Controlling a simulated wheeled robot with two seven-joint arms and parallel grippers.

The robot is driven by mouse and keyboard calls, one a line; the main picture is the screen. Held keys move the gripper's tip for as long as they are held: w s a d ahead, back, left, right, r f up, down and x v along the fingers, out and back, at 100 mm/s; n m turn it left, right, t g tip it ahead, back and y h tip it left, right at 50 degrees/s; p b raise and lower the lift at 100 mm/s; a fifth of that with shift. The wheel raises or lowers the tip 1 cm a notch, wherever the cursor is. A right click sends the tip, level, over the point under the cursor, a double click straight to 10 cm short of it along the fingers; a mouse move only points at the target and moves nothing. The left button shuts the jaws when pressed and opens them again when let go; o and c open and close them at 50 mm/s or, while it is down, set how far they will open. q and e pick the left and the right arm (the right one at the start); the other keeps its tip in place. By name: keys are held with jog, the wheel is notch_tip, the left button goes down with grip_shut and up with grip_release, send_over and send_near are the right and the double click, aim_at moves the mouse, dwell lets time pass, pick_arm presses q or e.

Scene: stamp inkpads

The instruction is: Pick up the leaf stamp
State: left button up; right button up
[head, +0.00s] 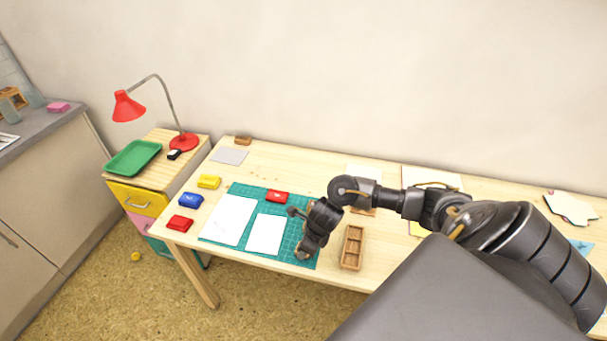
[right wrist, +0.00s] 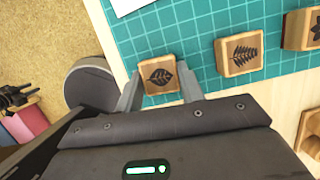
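The leaf stamp (right wrist: 160,74) is a small wooden block with a dark leaf on its upper face. In the right wrist view it lies at the edge of the green cutting mat (right wrist: 200,28). My right gripper (right wrist: 159,84) is open, with one finger on each side of the stamp; I cannot tell whether either finger touches it. In the head view my right gripper (head: 303,252) points down at the mat's front right part and the leaf stamp is hidden. My left gripper is not in view.
A fern stamp (right wrist: 240,53) and another stamp (right wrist: 301,30) lie to the right. A divided wooden tray (head: 352,247) stands right of the mat. Red (head: 180,224), blue (head: 191,199) and yellow (head: 209,182) inkpads are left; another red pad (head: 277,196) is on the mat.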

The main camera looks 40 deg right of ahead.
jog(key=c, duration=0.4)
jog(key=shift+r, duration=0.1)
jog(key=shift+w+r, duration=0.1)
jog(key=shift+r, duration=0.4)
jog(key=shift+c, duration=0.2)
jog(key=s+a+r+p, duration=0.5)
jog(key=s+a+r, duration=0.2)
jog(key=a+r, duration=0.5)
jog(key=shift+s, duration=0.2)
